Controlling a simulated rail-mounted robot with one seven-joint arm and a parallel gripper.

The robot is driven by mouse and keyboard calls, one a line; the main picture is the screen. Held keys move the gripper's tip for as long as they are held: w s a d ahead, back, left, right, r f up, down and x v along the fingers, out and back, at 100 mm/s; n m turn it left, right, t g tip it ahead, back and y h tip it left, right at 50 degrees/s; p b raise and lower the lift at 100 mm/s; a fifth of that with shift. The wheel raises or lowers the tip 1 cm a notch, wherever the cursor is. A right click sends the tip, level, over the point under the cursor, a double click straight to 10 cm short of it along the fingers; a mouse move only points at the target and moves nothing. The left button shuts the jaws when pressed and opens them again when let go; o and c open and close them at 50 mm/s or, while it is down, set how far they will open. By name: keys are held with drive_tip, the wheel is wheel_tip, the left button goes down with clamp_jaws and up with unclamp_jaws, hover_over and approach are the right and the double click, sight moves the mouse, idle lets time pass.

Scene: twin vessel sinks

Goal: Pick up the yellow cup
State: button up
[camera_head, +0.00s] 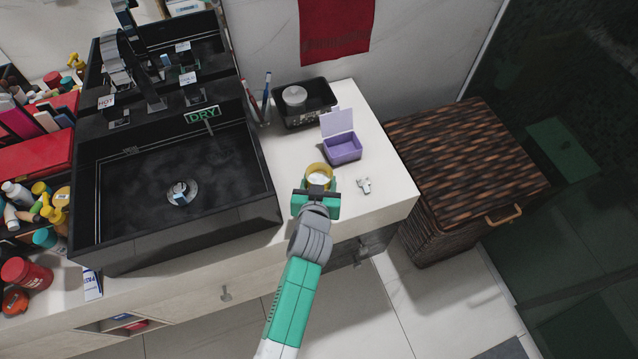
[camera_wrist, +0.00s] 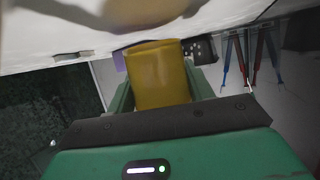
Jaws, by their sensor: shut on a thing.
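The yellow cup (camera_head: 320,169) is over the white counter to the right of the sink in the head view, with a pale inside. My gripper (camera_head: 318,188) is shut on the yellow cup, reaching it from the front edge of the counter. In the wrist view the yellow cup (camera_wrist: 158,75) fills the space between my green fingers (camera_wrist: 160,95). The cup's lower part and the finger contact are partly hidden in the head view. I cannot tell whether the cup touches the counter.
An open purple box (camera_head: 342,149) stands just behind the cup. A small pale object (camera_head: 364,185) lies to its right. A black tray (camera_head: 305,104) and a toothbrush holder (camera_head: 261,112) stand at the back. The black sink (camera_head: 110,245) is on the left; a wicker hamper (camera_head: 455,150) is right.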

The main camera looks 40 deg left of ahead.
drive_tip(key=shift+r+p, duration=0.3)
drive_tip(key=shift+r, duration=0.6)
drive_tip(key=s+d+r+p, duration=0.1)
drive_tip(key=s+d, duration=0.5)
drive_tip(key=s, duration=0.8)
drive_tip(key=shift+s+d+p, duration=0.15)
drive_tip(key=shift+s+p, duration=0.15)
drive_tip(key=shift+p, duration=0.55)
drive_tip(key=shift+r, duration=0.1)
